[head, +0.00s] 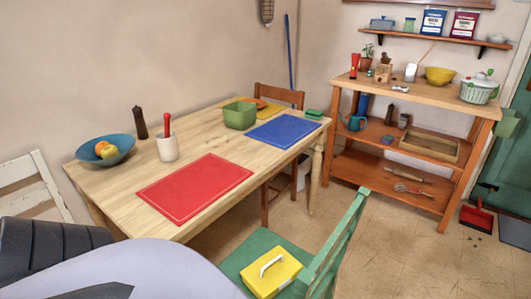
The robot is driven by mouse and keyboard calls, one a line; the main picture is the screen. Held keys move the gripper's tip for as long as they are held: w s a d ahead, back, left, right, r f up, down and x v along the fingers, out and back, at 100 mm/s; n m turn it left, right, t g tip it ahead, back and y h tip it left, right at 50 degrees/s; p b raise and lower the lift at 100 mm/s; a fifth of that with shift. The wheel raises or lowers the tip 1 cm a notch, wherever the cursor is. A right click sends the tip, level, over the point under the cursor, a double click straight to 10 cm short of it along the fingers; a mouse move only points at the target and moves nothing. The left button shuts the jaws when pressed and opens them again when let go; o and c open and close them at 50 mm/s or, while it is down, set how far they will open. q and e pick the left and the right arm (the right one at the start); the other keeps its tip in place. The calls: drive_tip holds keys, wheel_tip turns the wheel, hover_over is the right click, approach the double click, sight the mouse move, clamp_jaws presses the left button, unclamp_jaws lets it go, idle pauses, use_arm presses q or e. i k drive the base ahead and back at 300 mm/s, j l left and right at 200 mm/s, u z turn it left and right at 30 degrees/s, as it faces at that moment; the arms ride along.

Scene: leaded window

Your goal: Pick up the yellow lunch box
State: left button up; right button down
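The yellow lunch box (274,278) sits on the seat of a green chair (245,258) at the bottom middle of the head view. It has a white handle (272,263) on its top and looks upright. The chair's backrest is to its right. Neither of my grippers shows in this view, and nothing is seen touching the box.
A wooden table (120,187) stands behind the chair, with a red mat (195,188), a blue mat (284,130), a blue fruit bowl (118,146) and a green container (240,115). A loaded wooden shelf unit (450,97) stands back right. Floor (400,240) right of the chair is clear.

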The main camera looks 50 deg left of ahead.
sight(273, 271)
drive_tip(key=j, duration=1.45)
drive_tip(key=i, duration=0.05)
